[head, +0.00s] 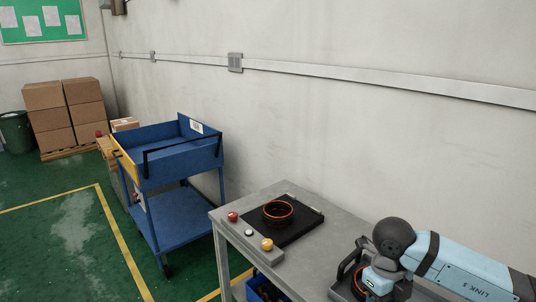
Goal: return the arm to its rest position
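My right arm (460,262), light blue with black joints, comes in from the lower right over the right end of the grey table (300,192). Its wrist points down near the bottom edge. My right gripper is mostly hidden by the wrist, and I cannot tell its opening. Beside the wrist are a dark curved part and part of an orange-copper ring (357,283); I cannot tell whether the gripper touches them. Another copper ring (278,211) lies on a black mat (298,228) on the table, apart from the arm. My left gripper is not in view.
A red button (232,216), a white one and a yellow one (267,244) line the table's front edge. A blue cart (180,215) stands to the left. A blue bin (262,288) is below the table. Stacked boxes (66,115) stand far left. The wall is close behind the table.

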